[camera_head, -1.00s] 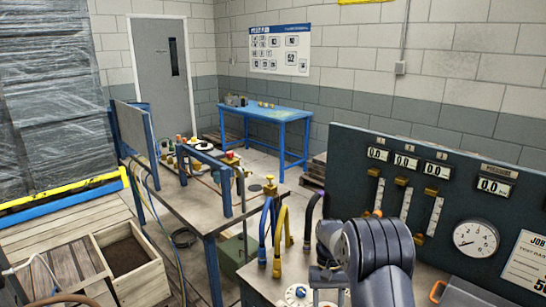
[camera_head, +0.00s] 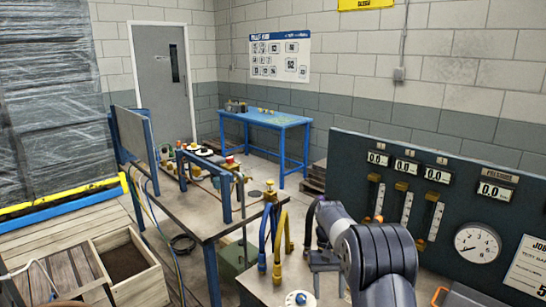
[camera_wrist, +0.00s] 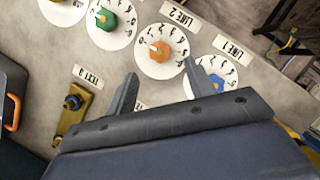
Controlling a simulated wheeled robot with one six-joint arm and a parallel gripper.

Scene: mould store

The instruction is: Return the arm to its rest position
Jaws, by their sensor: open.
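My arm rises at the lower right of the head view, in front of the dark gauge panel (camera_head: 430,190). In the wrist view my gripper (camera_wrist: 157,82) is open, its two fingers apart with nothing between them. Beyond the fingers lies a grey worktop with numbered dials. An orange knob (camera_wrist: 160,50) on a white dial marked LINE 2 shows just past the fingertips. A green knob (camera_wrist: 106,19) is to its left. A blue knob (camera_wrist: 217,83) is partly hidden behind the right finger. I cannot tell the gap between fingers and dials.
A brass fitting marked TEST (camera_wrist: 75,105) is at the left of the wrist view. In the head view, yellow and blue hoses (camera_head: 280,235) stand left of my arm. A workbench (camera_head: 180,212), a wooden crate (camera_head: 150,285) and a blue table (camera_head: 262,118) stand farther off.

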